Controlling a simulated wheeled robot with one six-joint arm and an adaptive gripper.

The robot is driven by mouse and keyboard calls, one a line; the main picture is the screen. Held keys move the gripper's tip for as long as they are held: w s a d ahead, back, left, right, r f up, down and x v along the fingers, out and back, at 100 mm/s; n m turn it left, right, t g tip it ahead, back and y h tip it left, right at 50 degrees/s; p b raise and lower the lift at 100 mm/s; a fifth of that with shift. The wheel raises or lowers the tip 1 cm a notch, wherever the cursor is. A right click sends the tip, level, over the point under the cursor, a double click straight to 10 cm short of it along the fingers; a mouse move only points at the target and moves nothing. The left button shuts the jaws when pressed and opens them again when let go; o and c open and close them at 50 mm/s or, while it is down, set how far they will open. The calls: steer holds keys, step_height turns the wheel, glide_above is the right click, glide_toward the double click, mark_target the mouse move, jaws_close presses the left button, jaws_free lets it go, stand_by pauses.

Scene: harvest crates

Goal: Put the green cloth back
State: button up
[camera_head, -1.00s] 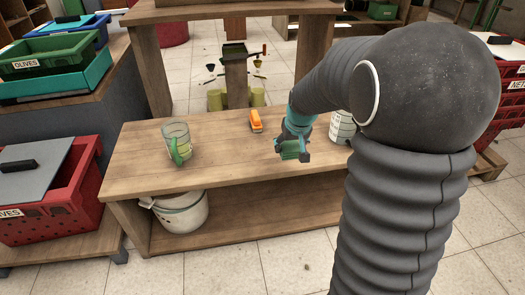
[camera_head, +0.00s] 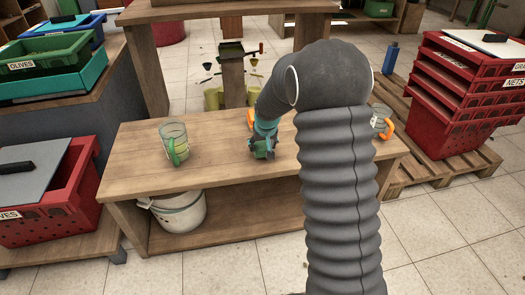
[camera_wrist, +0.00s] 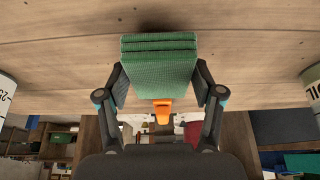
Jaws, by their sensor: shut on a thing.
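The green cloth (camera_wrist: 159,62) is a folded, ribbed stack between my fingers in the wrist view. My gripper (camera_wrist: 163,82) is shut on it, one finger at each side. In the head view my gripper (camera_head: 263,148) holds the cloth over the middle of the wooden bench (camera_head: 220,170), to the right of the green-handled glass jug (camera_head: 173,140). The cloth shows there only as a small green patch. I cannot tell whether it touches the wood.
An orange object (camera_head: 251,118) lies just behind my gripper. An orange-handled jug (camera_head: 379,118) stands at the bench's right end. White containers flank the wrist view at left (camera_wrist: 5,95) and right (camera_wrist: 313,85). Bench top between green-handled jug and gripper is clear.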

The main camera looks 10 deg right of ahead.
mark_target(263, 148)
steer(key=shift+f, duration=1.4)
steer(key=shift+f, duration=0.1)
steer(key=o, duration=1.1)
steer(key=shift+s+r, duration=0.1)
steer(key=shift+r, duration=0.35)
steer(key=v, duration=1.1)
steer(key=s+r, duration=0.6)
steer(key=s, duration=0.3)
steer(key=s+r, duration=0.5)
steer(key=s, duration=0.3)
steer(key=s+t, duration=0.1)
steer(key=s, duration=1.7)
